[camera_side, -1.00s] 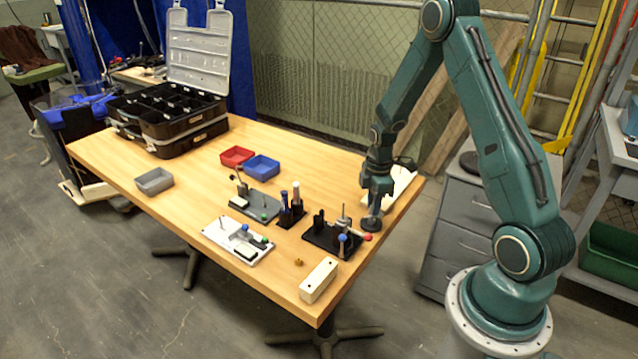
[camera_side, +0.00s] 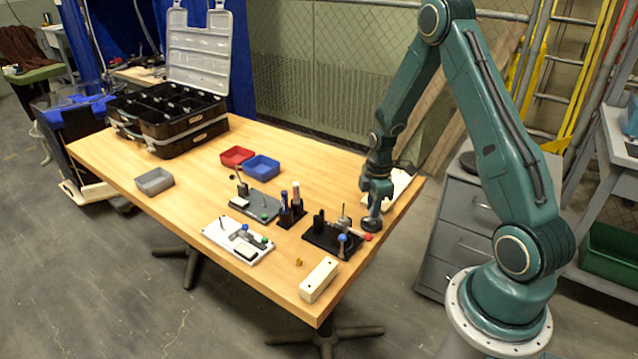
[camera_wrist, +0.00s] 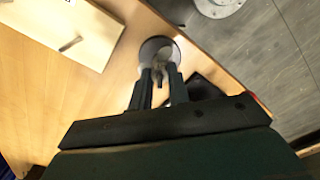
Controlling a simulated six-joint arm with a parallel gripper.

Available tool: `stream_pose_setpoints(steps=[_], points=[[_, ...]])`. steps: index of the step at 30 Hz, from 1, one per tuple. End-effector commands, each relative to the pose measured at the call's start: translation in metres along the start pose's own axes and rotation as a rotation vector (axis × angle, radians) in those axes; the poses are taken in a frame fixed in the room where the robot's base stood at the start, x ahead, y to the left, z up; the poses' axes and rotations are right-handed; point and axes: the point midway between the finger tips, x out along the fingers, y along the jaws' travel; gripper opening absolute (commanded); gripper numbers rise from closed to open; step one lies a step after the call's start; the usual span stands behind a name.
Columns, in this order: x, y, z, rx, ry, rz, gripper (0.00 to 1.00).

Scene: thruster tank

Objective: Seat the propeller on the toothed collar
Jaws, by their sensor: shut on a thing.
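My gripper (camera_side: 375,203) is at the right end of the bench, to the right of a black fixture (camera_side: 325,238). In the wrist view its fingers (camera_wrist: 162,92) are shut on the upright grey middle of a round-rimmed part (camera_wrist: 145,50). In the side view this part shows as a dark disc (camera_side: 371,225) at or just above the bench top. I cannot tell for certain whether it is the propeller; its middle is partly hidden by the fingers. The black fixture carries several upright posts. I cannot make out the toothed collar.
A red ball end (camera_side: 367,237) and a blue one (camera_side: 342,238) stick out by the black fixture. A small brass piece (camera_side: 298,262) and a cream block (camera_side: 319,279) lie in front. The bench's left half has free room.

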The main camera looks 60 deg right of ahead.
Motion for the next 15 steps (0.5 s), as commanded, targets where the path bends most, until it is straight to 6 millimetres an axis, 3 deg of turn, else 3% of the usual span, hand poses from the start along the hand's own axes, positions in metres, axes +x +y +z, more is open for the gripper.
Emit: stream_pose_setpoints(steps=[11, 12, 15], points=[[0.0017, 0.0001, 0.0, 0.0, 0.0, 0.0, 0.0], [0.0016, 0.0001, 0.0, 0.0, 0.0, 0.0, 0.22], [0.0016, 0.0001, 0.0, 0.0, 0.0, 0.0, 0.41]])
